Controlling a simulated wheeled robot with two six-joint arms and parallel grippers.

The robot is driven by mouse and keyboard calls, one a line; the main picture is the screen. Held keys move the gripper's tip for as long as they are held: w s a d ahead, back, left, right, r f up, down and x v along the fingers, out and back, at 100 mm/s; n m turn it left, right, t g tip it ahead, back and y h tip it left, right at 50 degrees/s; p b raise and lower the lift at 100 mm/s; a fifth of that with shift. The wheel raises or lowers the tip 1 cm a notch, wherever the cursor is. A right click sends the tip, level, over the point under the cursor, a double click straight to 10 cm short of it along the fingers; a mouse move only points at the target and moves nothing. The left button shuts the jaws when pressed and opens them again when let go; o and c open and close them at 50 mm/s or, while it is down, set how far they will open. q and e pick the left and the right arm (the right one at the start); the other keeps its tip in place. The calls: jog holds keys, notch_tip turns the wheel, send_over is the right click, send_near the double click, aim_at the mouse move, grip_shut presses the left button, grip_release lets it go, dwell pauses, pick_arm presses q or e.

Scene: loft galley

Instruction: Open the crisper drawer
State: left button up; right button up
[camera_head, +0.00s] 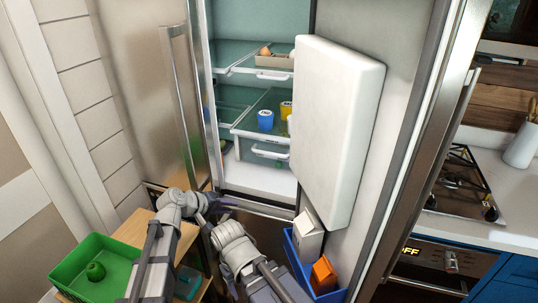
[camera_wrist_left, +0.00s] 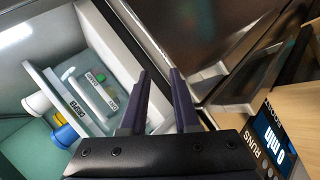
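The fridge stands open in the head view. The crisper drawer (camera_head: 268,152) is a clear-fronted bin with a pale handle bar, low inside the fridge under a glass shelf. In the left wrist view the drawer front (camera_wrist_left: 98,100) shows its white handle and small labels, left of the fingers. I cannot tell whether it is fully shut. My left gripper (camera_head: 222,203) is low in front of the fridge opening, apart from the drawer. Its two dark fingers (camera_wrist_left: 160,100) are spread with nothing between them. My right gripper (camera_head: 207,226) is close by; its fingers are unclear.
A blue cup (camera_head: 265,120) and a yellow cup (camera_head: 286,110) stand above the drawer. The fridge door (camera_head: 345,100) is swung open at right, with a blue door bin (camera_head: 322,290) holding cartons. A green crate (camera_head: 95,262) sits on a wooden table (camera_head: 133,228) at left.

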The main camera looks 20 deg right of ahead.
aim_at(269, 154)
pick_arm(q)
jog(key=w+d+r+n+t+h, duration=0.4)
jog(key=w+d+r+n+h, duration=0.1)
jog(key=w+d+r, duration=0.55)
jog(key=shift+s+d+f+b+x, duration=0.15)
jog(key=shift+b+x, duration=0.1)
jog(key=shift+x, duration=1.05)
jog(key=shift+s+f+b+x, duration=0.15)
jog(key=shift+f+b+x, duration=0.05)
jog(key=shift+x, duration=1.1)
jog(key=shift+s+d+f+b+x, duration=0.15)
jog(key=shift+b+x, duration=0.1)
jog(key=shift+x, duration=1.05)
jog(key=shift+c, duration=0.2)
grip_shut()
jog(key=shift+s+a+g+y, duration=0.1)
jog(key=shift+g+y, duration=0.2)
